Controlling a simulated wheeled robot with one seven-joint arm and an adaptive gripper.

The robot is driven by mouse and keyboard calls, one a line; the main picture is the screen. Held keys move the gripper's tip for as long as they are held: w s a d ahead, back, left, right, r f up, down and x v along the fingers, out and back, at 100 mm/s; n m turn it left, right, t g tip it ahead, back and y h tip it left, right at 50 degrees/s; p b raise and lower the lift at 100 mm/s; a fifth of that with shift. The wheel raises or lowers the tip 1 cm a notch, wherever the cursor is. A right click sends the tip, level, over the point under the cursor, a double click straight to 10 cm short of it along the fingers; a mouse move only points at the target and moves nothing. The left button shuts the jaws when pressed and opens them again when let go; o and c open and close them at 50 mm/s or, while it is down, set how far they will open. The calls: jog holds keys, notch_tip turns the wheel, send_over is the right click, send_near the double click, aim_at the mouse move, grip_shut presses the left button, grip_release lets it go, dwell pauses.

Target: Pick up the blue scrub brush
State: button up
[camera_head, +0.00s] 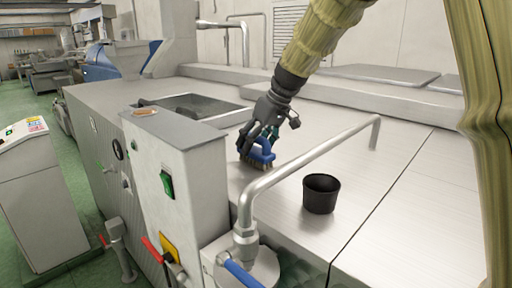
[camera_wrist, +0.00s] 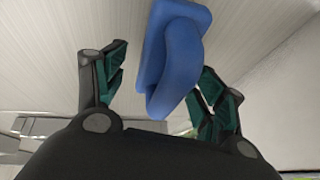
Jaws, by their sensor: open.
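The blue scrub brush (camera_head: 261,152) stands on the steel machine top, bristles down, behind the bent steel pipe. In the wrist view its blue handle (camera_wrist: 172,55) shows between the two fingers, nearer the right one. My gripper (camera_head: 262,140) is at the brush, with its fingers around the handle from above. In the wrist view my gripper (camera_wrist: 160,88) is open, with a gap between the left finger and the brush. The right finger is close to the brush; I cannot tell whether it touches. The bristles are partly hidden in the head view.
A black cup (camera_head: 321,194) stands to the right of the brush. A bent steel pipe (camera_head: 310,165) runs in front of the brush. An open hatch (camera_head: 200,106) lies to the left behind, and a grey control box (camera_head: 180,170) stands at the left front. The right top is clear.

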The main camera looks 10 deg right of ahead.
jog(key=shift+s+a+f, duration=0.1)
jog(key=shift+a+f, duration=0.15)
jog(key=shift+f, duration=0.1)
jog(key=shift+w+f, duration=0.65)
jog(key=shift+f, duration=0.15)
jog(key=shift+s+r, duration=0.25)
jog(key=shift+s, duration=0.05)
jog(key=shift+c, duration=1.2)
jog(key=shift+s+a, duration=0.1)
jog(key=c, duration=0.3)
jog(key=shift+f, duration=0.1)
jog(key=c, duration=0.7)
jog(key=shift+o, duration=0.2)
jog(key=shift+w+r, duration=0.25)
jog(key=shift+r, duration=0.3)
notch_tip(320, 180, up, 9)
jog(key=b, duration=0.3)
jog(key=shift+s, duration=0.1)
